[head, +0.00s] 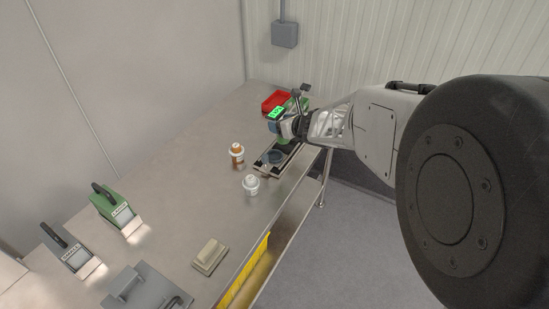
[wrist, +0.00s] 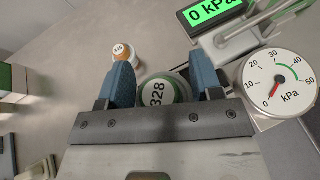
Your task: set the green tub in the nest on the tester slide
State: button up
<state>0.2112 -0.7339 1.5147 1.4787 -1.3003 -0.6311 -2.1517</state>
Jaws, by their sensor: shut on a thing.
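In the head view my gripper (head: 287,131) is at the tester, just above and behind the slide (head: 262,166). The round nest (head: 275,156) on the slide shows in the head view, with no tub seen in it. The tub's underside is hidden.
A dial gauge (wrist: 279,83) stands close right of the fingers. An orange jar (head: 237,152) and a white jar (head: 251,184) stand near the slide. A red bin (head: 274,100) is behind the tester.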

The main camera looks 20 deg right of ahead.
jog(key=s+a+f+n+y, duration=0.1)
jog(key=s+f, duration=0.1)
jog(key=s, duration=0.4)
jog(key=s+a+f+n+g+y, duration=0.1)
jog(key=s+a+f+y, duration=0.1)
jog(key=s, duration=0.5)
jog(key=shift+s+f+n+g, duration=0.2)
jog(key=shift+f+n+g, duration=0.1)
jog(key=shift+f+n, duration=0.15)
jog(key=shift+w, duration=0.15)
send_over(272, 156)
jog(key=shift+w+f, duration=0.2)
jog(key=shift+f, duration=0.55)
jog(key=shift+f, duration=1.75)
jog(key=o, duration=1)
jog(key=shift+f, duration=0.1)
jog(key=shift+s, duration=0.1)
